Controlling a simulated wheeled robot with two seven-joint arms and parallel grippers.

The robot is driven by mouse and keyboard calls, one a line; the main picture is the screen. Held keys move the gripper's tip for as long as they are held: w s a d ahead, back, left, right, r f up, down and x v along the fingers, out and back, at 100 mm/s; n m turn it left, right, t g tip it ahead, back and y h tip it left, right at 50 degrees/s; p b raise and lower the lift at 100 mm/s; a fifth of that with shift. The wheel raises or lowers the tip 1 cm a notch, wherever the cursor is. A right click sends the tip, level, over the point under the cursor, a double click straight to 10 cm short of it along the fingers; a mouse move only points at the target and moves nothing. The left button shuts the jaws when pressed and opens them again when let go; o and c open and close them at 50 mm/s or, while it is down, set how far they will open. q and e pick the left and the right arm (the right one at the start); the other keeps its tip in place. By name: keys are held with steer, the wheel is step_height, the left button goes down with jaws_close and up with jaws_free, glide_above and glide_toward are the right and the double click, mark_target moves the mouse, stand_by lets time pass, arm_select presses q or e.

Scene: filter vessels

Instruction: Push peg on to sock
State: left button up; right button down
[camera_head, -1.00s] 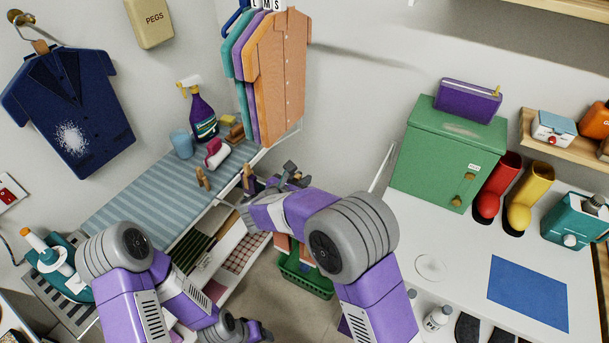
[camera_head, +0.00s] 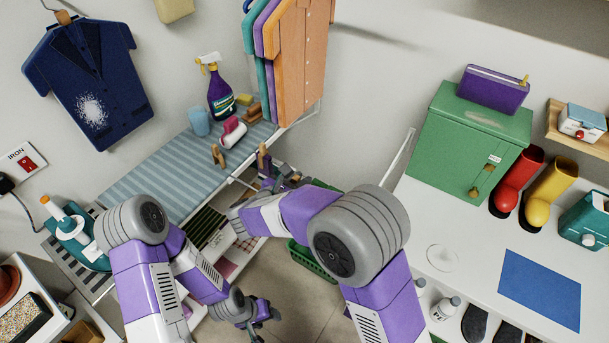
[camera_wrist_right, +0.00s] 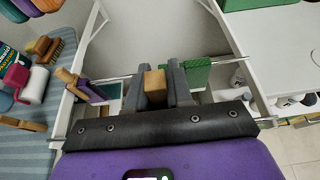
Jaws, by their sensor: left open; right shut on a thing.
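My right gripper (camera_wrist_right: 154,90) is shut on a wooden peg (camera_wrist_right: 154,82), whose square end shows between the dark fingers in the right wrist view. In the head view this gripper (camera_head: 288,183) is beside the front rail of the striped board, and the held peg is hard to make out. A purple cloth piece, seemingly a sock (camera_wrist_right: 90,91), hangs at the rail to the left of the held peg, apart from it. Another wooden peg (camera_wrist_right: 67,77) sits at the rail by the purple piece. My left gripper (camera_head: 258,314) is open and empty, low over the floor.
Hanging shirts (camera_head: 300,65) are above the rail. A green basket (camera_head: 314,262) stands on the floor below.

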steer(key=shift+s+a, duration=0.25)
steer(key=shift+s, duration=0.1)
steer(key=shift+s+f, duration=0.15)
steer(key=shift+f, duration=0.05)
step_height(320, 180, down, 7)
steer(key=b, duration=0.5)
steer(key=c, duration=0.9)
jaws_free()
steer(key=shift+c, duration=0.2)
steer(key=shift+a, duration=0.1)
steer(key=p+v, duration=0.1)
steer(key=v, duration=0.6)
steer(key=shift+s, duration=0.2)
